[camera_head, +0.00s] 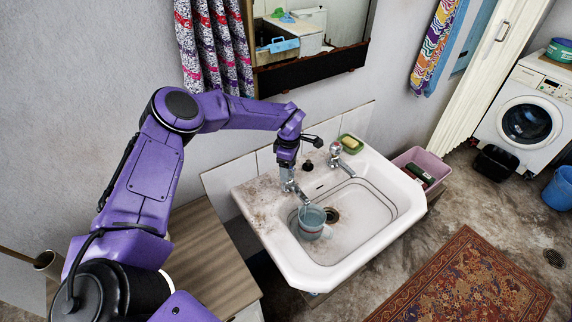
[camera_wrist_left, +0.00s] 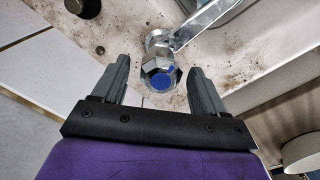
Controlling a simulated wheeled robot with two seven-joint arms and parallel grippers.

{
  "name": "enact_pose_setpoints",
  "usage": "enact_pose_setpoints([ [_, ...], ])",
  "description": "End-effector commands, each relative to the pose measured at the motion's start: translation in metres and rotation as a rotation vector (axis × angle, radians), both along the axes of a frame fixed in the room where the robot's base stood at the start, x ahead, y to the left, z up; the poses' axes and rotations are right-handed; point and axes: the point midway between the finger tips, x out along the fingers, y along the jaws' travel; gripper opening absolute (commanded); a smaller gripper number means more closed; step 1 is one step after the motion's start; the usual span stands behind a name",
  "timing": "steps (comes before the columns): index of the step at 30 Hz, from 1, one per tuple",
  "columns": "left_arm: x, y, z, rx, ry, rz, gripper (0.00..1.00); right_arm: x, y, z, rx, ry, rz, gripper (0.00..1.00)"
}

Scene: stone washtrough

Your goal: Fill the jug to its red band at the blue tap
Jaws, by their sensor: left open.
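The jug (camera_head: 312,224) stands upright in the left part of the white basin (camera_head: 375,222), under the left tap's spout; a reddish band shows on its side. Its inside looks blue-grey, and I cannot tell the water level. The blue tap (camera_wrist_left: 160,82) has a faceted metal knob with a blue cap in the left wrist view. My left gripper (camera_head: 287,172) is over this tap in the head view. Its two fingers are open, one on each side of the knob, with gaps visible. I cannot tell whether water runs. My right gripper is not in view.
A second tap (camera_head: 336,152) and a green soap dish (camera_head: 351,143) are at the basin's back edge. A wooden cabinet (camera_head: 208,262) stands left of the basin, a pink tub (camera_head: 420,160) right of it. A patterned rug (camera_head: 465,280) lies on the floor.

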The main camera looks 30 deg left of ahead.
Motion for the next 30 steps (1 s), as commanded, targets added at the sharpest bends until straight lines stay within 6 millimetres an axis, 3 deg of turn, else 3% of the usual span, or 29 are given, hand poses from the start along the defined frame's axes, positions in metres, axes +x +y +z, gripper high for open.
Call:
enact_pose_setpoints([
  [4,0.0,0.0,0.0,0.0,0.0,0.0,0.72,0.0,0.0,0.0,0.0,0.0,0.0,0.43],
  [9,0.0,0.0,0.0,0.0,-0.001,0.0,0.17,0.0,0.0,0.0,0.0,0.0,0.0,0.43],
  [14,0.001,0.0,-0.003,-0.001,-0.002,-0.026,0.16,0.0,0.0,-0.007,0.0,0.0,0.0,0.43],
  [19,0.001,0.0,-0.004,-0.002,-0.005,-0.202,0.16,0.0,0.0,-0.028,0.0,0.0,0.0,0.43],
  [30,0.001,-0.001,0.002,0.0,-0.003,-0.294,0.16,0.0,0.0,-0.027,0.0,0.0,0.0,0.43],
])
